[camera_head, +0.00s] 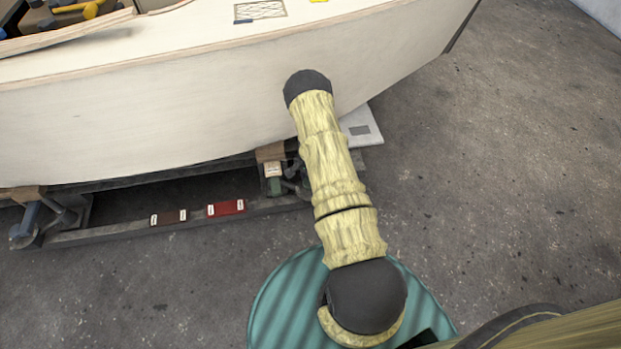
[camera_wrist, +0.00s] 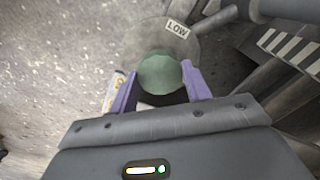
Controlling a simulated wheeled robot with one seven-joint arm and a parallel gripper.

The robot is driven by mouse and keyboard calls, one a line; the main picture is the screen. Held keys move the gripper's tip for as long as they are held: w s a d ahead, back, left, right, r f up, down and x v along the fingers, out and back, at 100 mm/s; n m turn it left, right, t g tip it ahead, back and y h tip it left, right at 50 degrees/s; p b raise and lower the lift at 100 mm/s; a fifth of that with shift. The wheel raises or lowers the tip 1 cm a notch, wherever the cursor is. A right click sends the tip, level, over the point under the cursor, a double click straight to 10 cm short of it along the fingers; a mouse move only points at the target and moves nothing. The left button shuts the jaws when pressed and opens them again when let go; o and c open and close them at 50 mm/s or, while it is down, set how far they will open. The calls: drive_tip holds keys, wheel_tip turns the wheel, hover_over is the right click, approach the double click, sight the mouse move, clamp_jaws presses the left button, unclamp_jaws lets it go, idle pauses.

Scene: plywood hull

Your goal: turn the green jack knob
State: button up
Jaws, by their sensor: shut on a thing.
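The green jack knob (camera_wrist: 161,73) is round and sits between the two purple fingers of my gripper (camera_wrist: 160,88) in the wrist view. The fingers are shut on it, one on each side. A round grey plate with a "LOW" label (camera_wrist: 177,28) lies just beyond the knob. In the head view, a green part of a jack (camera_head: 274,186) shows under the hull beside my arm. My gripper is hidden in the head view.
The pale plywood hull (camera_head: 150,110) overhangs the dark cradle frame (camera_head: 120,232). A red block (camera_head: 226,208) lies on the frame's rail. A striped black and white strip (camera_wrist: 292,50) and grey bars are close at right in the wrist view.

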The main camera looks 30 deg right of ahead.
idle(0.4)
drive_tip(key=o, duration=1)
drive_tip(key=shift+r, duration=0.1)
wheel_tip(320, 180, up, 17)
drive_tip(key=p, duration=0.6)
drive_tip(key=shift+r, duration=0.1)
